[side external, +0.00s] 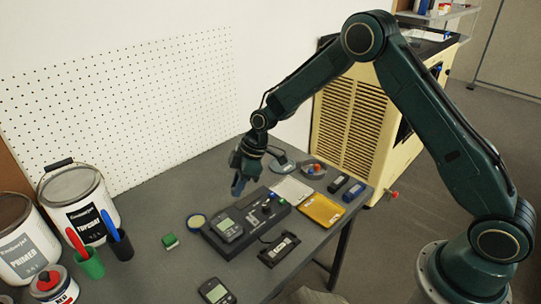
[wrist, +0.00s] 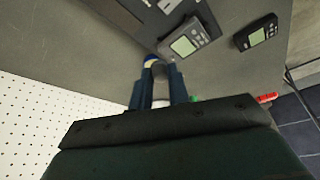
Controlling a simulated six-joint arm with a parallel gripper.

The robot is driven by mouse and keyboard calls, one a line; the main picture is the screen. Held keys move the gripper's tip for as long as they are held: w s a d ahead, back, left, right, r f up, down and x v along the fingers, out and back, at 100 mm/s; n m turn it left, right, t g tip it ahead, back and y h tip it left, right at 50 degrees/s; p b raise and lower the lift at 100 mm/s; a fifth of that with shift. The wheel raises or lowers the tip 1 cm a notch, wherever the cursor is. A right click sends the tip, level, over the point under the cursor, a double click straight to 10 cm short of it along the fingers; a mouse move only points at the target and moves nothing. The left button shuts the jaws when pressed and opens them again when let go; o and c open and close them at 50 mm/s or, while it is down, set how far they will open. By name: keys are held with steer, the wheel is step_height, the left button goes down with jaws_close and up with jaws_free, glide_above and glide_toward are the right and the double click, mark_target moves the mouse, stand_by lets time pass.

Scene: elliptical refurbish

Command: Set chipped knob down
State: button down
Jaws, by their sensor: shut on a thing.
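My gripper (side external: 238,186) hangs above the grey table near the pegboard, behind and left of the dark control box (side external: 287,209). Its fingers point down. In the wrist view my gripper (wrist: 158,72) shows two dark blue fingers with a narrow gap between them. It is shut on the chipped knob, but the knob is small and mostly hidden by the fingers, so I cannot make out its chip. The gripper is clear of the table.
A meter (side external: 227,228) rests on the box. A yellow-topped round tin (side external: 197,221) and green block (side external: 169,241) stand left. Paint cans (side external: 79,207) and pen cups (side external: 88,263) crowd the far left.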

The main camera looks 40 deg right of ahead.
steer(key=s+d+r, duration=0.2)
steer(key=s+d, duration=0.1)
steer(key=d, duration=0.4)
steer(key=s+d+r, duration=0.3)
steer(key=s+d, duration=0.1)
steer(key=d, duration=0.4)
step_height(320, 180, up, 3)
glide_above(321, 211)
steer(key=d, duration=0.1)
steer(key=shift+s+d, duration=0.2)
steer(key=shift+s, duration=0.1)
steer(key=shift+f, duration=0.1)
step_height(321, 211, down, 16)
steer(key=shift+f, duration=0.1)
steer(key=shift+f, duration=1.85)
steer(key=shift+f, duration=0.1)
steer(key=c, duration=1.3)
jaws_free()
steer(key=shift+c, duration=0.2)
